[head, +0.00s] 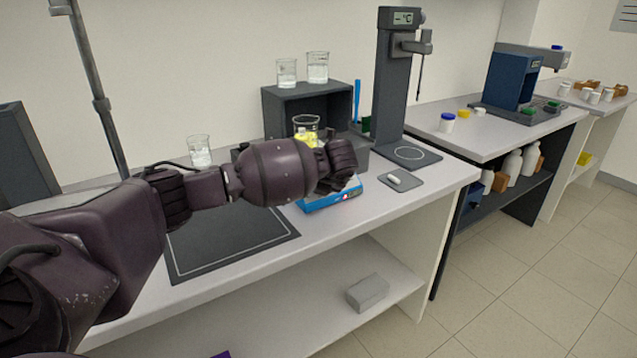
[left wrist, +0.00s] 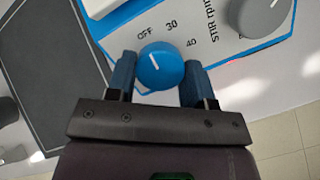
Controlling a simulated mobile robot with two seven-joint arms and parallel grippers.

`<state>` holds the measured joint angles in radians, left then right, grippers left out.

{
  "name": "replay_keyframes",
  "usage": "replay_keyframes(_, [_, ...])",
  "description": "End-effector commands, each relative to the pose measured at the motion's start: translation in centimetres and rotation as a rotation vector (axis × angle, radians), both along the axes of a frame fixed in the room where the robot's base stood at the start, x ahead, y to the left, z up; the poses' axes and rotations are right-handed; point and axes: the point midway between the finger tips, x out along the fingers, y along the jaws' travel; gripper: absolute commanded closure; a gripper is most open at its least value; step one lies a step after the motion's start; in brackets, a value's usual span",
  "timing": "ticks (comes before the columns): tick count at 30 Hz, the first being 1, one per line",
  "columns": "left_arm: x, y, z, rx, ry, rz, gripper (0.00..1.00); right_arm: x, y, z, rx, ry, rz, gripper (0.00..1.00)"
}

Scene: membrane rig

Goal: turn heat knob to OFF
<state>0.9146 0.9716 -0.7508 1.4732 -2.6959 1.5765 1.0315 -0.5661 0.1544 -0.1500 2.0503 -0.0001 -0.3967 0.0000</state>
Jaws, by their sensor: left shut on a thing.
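The blue heat knob (left wrist: 160,67) sits on the white face of a stirring hotplate, with the printed marks OFF, 30 and 40 around it. Its white pointer line tilts up and left, toward the OFF side. My left gripper (left wrist: 160,76) has one blue finger on each side of the knob and is shut on it. In the head view the blue-and-white hotplate (head: 330,199) is partly hidden behind my left wrist, and the knob and fingertips are hidden. My right gripper is not in view.
A grey stir rpm knob (left wrist: 264,17) is right of the heat knob. A beaker with yellow liquid (head: 306,133) stands just behind my wrist. A dark mat (head: 230,240) lies to the left. A small grey pad (head: 402,181) with a white bar lies to the right.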

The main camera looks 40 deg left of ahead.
Motion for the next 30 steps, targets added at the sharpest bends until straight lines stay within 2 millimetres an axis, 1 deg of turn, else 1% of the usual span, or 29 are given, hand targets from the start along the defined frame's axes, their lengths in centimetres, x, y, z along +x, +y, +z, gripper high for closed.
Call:
replay_keyframes(9, [0.01, -0.07, -0.04, -0.018, -0.04, 0.064, 0.76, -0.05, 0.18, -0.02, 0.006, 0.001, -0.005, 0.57])
replay_keyframes(22, [0.02, -0.05, -0.03, -0.02, -0.044, 0.07, 0.76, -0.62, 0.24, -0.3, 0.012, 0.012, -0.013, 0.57])
replay_keyframes(23, [0.02, -0.05, -0.03, -0.02, -0.044, 0.07, 0.47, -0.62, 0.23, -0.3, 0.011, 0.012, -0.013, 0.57])
replay_keyframes(27, [0.02, -0.05, -0.03, -0.019, -0.044, 0.07, 0.26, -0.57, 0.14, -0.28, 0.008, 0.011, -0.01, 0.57])
replay_keyframes(30, [0.02, -0.04, -0.02, -0.019, -0.044, 0.069, 0.26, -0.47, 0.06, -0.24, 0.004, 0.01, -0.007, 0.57])
